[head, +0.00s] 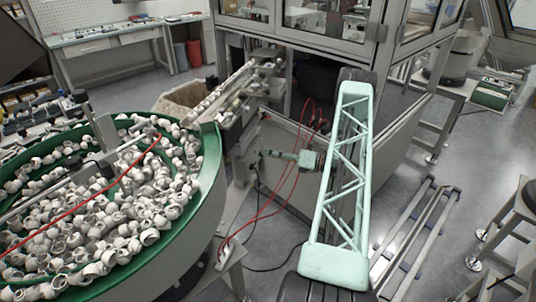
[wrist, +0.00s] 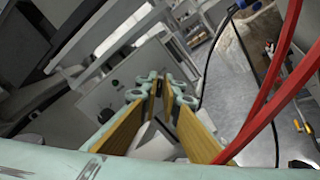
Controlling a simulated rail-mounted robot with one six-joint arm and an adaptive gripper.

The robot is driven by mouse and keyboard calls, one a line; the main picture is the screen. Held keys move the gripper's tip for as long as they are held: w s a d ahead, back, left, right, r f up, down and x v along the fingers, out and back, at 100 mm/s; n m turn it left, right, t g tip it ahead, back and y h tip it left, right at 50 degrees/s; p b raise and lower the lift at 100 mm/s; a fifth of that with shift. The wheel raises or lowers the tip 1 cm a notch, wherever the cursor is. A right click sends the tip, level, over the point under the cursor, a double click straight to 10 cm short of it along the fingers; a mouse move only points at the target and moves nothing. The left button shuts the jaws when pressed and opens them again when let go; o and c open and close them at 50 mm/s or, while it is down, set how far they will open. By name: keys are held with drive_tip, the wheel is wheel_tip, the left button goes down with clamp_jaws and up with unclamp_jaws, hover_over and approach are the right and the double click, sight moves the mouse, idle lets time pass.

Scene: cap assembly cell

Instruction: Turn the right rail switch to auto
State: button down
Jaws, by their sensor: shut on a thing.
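My gripper (wrist: 157,92) points at a grey control panel (wrist: 97,97) in the wrist view. Its two tan-padded fingers come together at the tips, against the panel's right part. They are shut on what appears to be the right rail switch, which the fingertips hide, so its setting cannot be read. A dark round knob (wrist: 115,84) shows on the panel, left of the fingertips. In the head view my gripper (head: 261,154) is small, left of my pale green arm, and the switch cannot be made out there.
Red hoses (wrist: 277,70) run close along the right side of the wrist view. A large green-rimmed bowl (head: 211,165) full of white caps stands at the left in the head view. A metal-framed machine enclosure (head: 300,42) stands behind.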

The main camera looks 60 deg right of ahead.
drive_tip(key=c, duration=2.9)
unclamp_jaws()
drive_tip(key=shift+o, duration=0.2)
drive_tip(key=shift+s+d, duration=0.1)
drive_tip(key=shift+s, duration=0.05)
drive_tip(key=v, duration=1.1)
drive_tip(key=shift+s, duration=0.3)
drive_tip(key=shift+d, duration=0.1)
drive_tip(key=shift+r, duration=0.1)
